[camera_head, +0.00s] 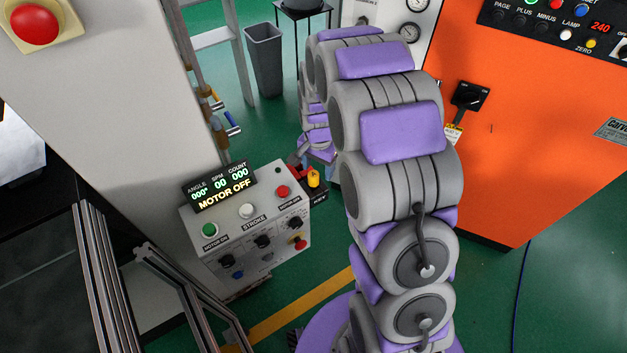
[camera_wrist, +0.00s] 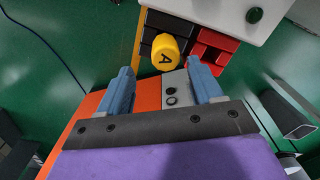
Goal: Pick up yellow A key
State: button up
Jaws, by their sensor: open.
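The yellow A key (camera_wrist: 165,52) is a round yellow piece marked "A". In the wrist view it stands in a black holder (camera_wrist: 152,22), just beyond my fingertips and roughly midway between them. It also shows small in the head view (camera_head: 313,179), at the right side of the control box. My gripper (camera_wrist: 161,80) is open, with its two blue-grey fingers apart and nothing between them. In the head view the fingers are mostly hidden behind my arm and the box.
A red block (camera_wrist: 212,48) sits right of the yellow key, close to the right finger. The control box (camera_head: 250,225) with knobs and a "MOTOR OFF" display stands beside the holder. An orange cabinet (camera_head: 530,130) is at the right. A grey bin (camera_head: 265,60) stands behind.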

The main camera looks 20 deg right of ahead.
aim_at(314, 173)
jog(key=shift+f, duration=0.35)
jog(key=f, duration=0.1)
jog(key=a+f, duration=0.1)
jog(key=f, duration=0.2)
jog(key=shift+a+f, duration=0.15)
jog(key=shift+a, duration=0.15)
jog(key=shift+f, duration=0.35)
jog(key=shift+d, duration=0.25)
jog(key=shift+c, duration=0.3)
jog(key=shift+d, duration=0.1)
jog(key=c, duration=0.3)
jog(key=shift+a, duration=0.25)
jog(key=c, duration=0.8)
jog(key=shift+d+r, duration=0.1)
jog(key=shift+r, duration=0.1)
